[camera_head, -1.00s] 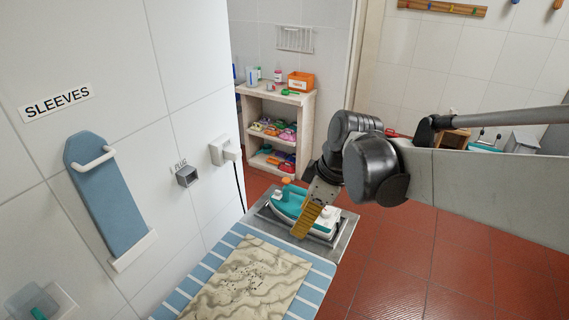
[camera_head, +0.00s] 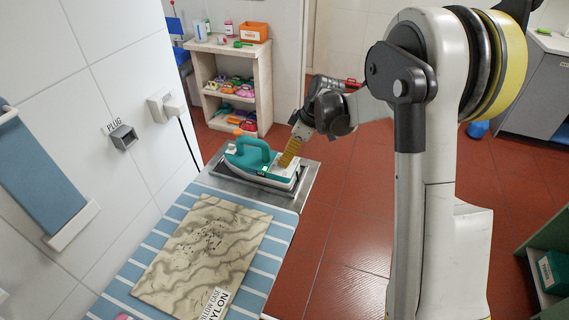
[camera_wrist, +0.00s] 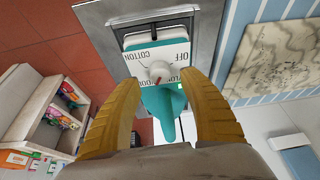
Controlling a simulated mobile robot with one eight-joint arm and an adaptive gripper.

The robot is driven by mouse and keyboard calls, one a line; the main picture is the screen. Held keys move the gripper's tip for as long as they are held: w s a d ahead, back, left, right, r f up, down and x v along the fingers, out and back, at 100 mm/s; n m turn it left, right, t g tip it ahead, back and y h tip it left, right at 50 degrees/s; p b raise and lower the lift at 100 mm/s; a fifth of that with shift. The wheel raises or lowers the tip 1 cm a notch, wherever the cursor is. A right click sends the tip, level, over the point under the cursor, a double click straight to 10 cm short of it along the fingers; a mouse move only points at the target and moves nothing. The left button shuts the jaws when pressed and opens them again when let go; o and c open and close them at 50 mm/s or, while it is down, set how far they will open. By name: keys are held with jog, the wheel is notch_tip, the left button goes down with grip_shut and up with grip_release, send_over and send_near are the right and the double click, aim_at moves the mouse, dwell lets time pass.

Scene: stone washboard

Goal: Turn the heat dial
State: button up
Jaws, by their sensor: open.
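Whether a fingertip touches the dial cannot be told. In the head view my gripper (camera_head: 288,158) is over the iron's right end and hides the dial.
The striped ironing board (camera_head: 258,260) carries a wrinkled beige cloth (camera_head: 205,250) with a NYLON label. A wall with a plug socket (camera_head: 122,136) is on the left. A shelf (camera_head: 236,72) of small items stands behind.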

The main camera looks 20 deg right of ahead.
jog(key=shift+b+x, duration=0.35)
jog(key=shift+x, duration=1.15)
grip_shut()
jog(key=shift+s, duration=0.1)
